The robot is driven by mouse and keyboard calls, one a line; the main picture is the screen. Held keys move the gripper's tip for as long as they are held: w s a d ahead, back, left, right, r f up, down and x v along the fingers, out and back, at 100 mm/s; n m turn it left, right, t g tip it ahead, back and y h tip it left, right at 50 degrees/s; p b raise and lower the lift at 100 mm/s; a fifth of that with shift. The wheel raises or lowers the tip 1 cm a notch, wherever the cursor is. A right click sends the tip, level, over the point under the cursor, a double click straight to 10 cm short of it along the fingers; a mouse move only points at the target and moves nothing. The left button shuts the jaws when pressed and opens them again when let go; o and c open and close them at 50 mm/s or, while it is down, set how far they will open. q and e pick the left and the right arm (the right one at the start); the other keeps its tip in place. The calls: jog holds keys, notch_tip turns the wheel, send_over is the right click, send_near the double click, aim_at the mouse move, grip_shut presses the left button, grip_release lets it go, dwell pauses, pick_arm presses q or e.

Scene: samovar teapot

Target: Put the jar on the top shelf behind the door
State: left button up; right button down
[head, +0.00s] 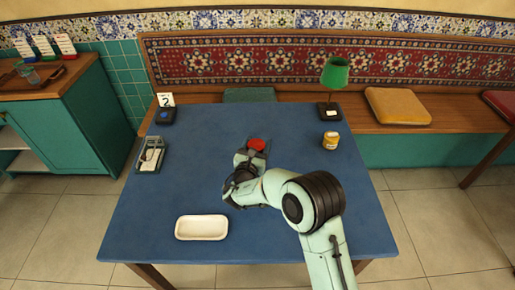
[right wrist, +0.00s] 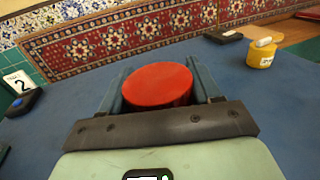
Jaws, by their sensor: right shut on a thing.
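My right gripper (head: 253,150) is over the middle of the blue table, its fingers closed on a round red-topped thing (head: 257,144). In the right wrist view the red top (right wrist: 158,84) sits between the two fingers; the body below it is mostly hidden, so I cannot tell whether it touches the table. A small yellow jar (head: 331,140) with a pale label stands at the table's right side, apart from the gripper; it also shows in the right wrist view (right wrist: 261,57). A teal cabinet (head: 72,122) with pale shelves (head: 12,140) stands at the left. My left gripper is out of view.
A white dish (head: 202,227) lies at the front of the blue table (head: 150,215). A small tray (head: 151,155) and a number-2 stand (head: 166,108) are at left. A green lamp (head: 334,75) stands at the back right. Cards and glasses sit on the cabinet top.

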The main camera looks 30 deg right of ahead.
jog(key=shift+f, duration=0.65)
jog(key=shift+f, duration=0.1)
jog(key=shift+c, duration=1.1)
grip_release()
jog(key=shift+f, duration=0.1)
